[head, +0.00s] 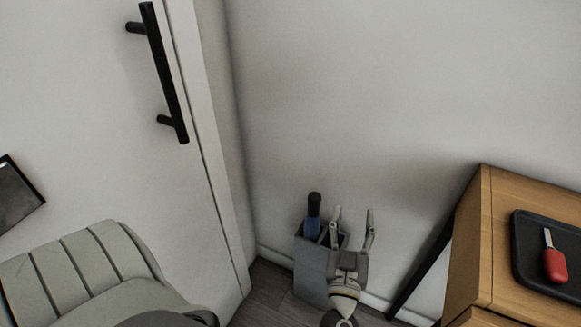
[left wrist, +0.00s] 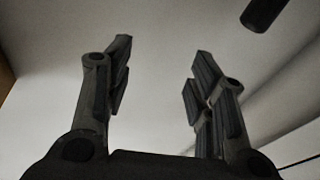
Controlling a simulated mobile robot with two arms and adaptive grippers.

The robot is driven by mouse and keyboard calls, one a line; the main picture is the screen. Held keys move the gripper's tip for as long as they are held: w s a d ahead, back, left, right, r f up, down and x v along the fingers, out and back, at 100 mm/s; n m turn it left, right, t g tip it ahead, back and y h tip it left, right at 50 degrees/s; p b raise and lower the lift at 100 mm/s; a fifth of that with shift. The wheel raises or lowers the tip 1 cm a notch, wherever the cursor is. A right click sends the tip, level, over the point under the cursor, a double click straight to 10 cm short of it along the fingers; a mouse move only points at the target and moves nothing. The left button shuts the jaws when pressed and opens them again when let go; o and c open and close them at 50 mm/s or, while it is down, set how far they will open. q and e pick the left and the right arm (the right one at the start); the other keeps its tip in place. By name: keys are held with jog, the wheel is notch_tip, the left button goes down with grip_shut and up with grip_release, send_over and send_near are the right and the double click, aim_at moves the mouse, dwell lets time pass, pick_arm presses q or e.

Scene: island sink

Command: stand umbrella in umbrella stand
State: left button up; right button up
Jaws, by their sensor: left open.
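In the left wrist view the open fingers (left wrist: 160,75) are empty. A dark rounded end, apparently the umbrella's handle (left wrist: 264,12), shows at the upper right, apart from them. My right gripper is not in view.
A wooden cabinet (head: 530,215) at the right carries a black tray (head: 524,250) with a red-handled tool (head: 555,263). A white door with a black handle (head: 165,75) is at the left. A dark slanted leg (head: 420,270) stands between stand and cabinet.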

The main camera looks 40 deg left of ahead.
pick_arm(q)
jog(key=d+r+m+t+h, duration=0.1)
jog(key=d+r+m+h, duration=0.1)
jog(key=d+m+h, duration=0.95)
jog(key=s+f+g+h, duration=0.4)
jog(key=s+f+g, duration=0.1)
jog(key=g, duration=0.1)
jog(key=s+a+f+n+g+y, duration=0.1)
jog(key=s+a+f+g+y, duration=0.2)
jog(key=s+a, duration=0.3)
jog(key=s+a+f+n+g+y, duration=0.2)
jog(key=s+a+f+g, duration=0.3)
jog(key=s, duration=0.6)
jog(key=shift+a+f+g+y, duration=0.15)
jog(key=shift+a+g+y, duration=0.5)
jog(key=shift+a, duration=0.3)
